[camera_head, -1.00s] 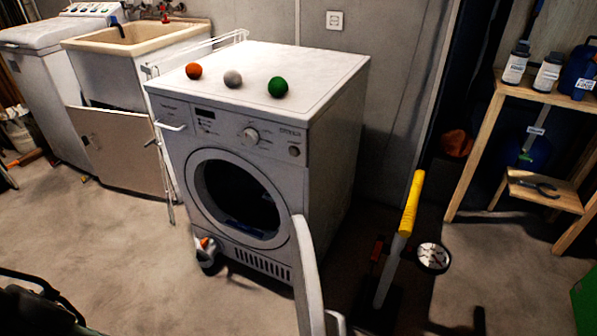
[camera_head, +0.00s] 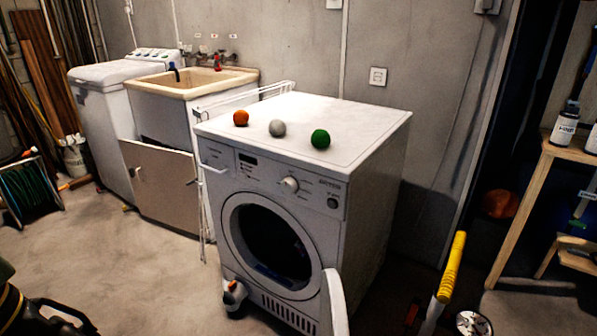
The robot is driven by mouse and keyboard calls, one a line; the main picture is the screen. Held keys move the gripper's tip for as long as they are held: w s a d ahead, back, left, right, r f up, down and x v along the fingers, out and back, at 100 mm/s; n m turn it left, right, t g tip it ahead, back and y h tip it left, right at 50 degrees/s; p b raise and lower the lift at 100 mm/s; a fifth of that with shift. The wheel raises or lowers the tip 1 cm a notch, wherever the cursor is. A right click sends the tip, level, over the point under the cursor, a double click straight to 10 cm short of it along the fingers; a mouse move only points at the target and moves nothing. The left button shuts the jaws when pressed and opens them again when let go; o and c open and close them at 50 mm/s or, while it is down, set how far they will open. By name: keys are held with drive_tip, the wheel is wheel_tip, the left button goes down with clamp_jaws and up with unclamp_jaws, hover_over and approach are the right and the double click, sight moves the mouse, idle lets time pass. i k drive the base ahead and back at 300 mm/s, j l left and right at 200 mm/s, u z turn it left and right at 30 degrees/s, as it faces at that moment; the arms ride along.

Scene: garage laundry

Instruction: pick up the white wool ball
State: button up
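The white wool ball (camera_head: 277,128) looks light grey and rests on the front part of the white dryer's top (camera_head: 350,118). An orange ball (camera_head: 241,118) sits to its left and a green ball (camera_head: 320,139) to its right, with small gaps between them. The dryer's round door is open and hangs toward the front. My gripper is not in view.
A utility sink (camera_head: 190,85) and a top-loading washer (camera_head: 100,75) stand to the left behind a white drying rack. A yellow-handled tool (camera_head: 453,265) stands at the right near a wooden shelf (camera_head: 530,205). Concrete floor (camera_head: 130,255) is open at the front left.

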sight(277, 127)
drive_tip(key=i+j+u, duration=0.1)
drive_tip(key=j, duration=0.3)
drive_tip(key=i+j+u, duration=0.15)
drive_tip(key=j, duration=0.25)
drive_tip(key=i+j+u, duration=0.1)
drive_tip(key=i+j, duration=0.2)
drive_tip(key=i+u, duration=0.15)
drive_tip(key=i, duration=0.25)
drive_tip(key=i+l+u, duration=0.15)
drive_tip(key=i, duration=0.3)
